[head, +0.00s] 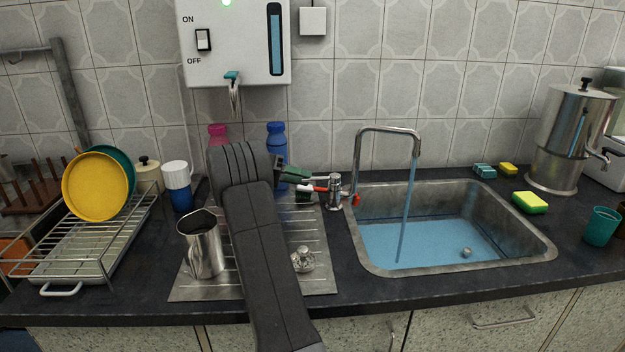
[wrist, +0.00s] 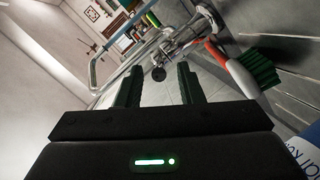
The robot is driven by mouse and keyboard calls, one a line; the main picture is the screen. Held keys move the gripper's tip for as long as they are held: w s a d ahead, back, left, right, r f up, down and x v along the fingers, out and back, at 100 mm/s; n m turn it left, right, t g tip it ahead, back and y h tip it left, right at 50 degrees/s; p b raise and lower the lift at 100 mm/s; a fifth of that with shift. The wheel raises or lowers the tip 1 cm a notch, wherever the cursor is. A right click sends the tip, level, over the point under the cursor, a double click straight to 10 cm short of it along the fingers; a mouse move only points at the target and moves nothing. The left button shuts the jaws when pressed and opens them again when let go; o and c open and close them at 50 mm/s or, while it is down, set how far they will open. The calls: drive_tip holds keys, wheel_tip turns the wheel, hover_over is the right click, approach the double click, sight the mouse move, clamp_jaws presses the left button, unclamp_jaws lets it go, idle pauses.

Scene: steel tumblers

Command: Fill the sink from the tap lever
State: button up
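The chrome tap (head: 388,130) arches over the steel sink (head: 545,250), and a thin stream of water (head: 407,205) falls from its spout. Blue water (head: 440,240) covers the sink bottom. The tap base (head: 335,190) stands left of the sink, with a red-tipped part (head: 356,199) beside it. My gripper (head: 297,181) is just left of the base. In the wrist view my gripper (wrist: 160,76) has its two dark fingers apart with nothing between them. The chrome tap (wrist: 105,58) lies ahead of them; any contact with the lever is unclear.
A red-and-white brush with green bristles (wrist: 255,70) lies close beside my gripper. A steel jug (head: 202,250) stands on the drainboard (head: 240,290). A blue bottle (head: 277,140) is behind. Sponges (head: 530,203) and a steel urn (head: 570,135) stand right of the sink.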

drive_tip(key=v, duration=0.7)
drive_tip(key=shift+a+p, duration=0.35)
idle(7.0)
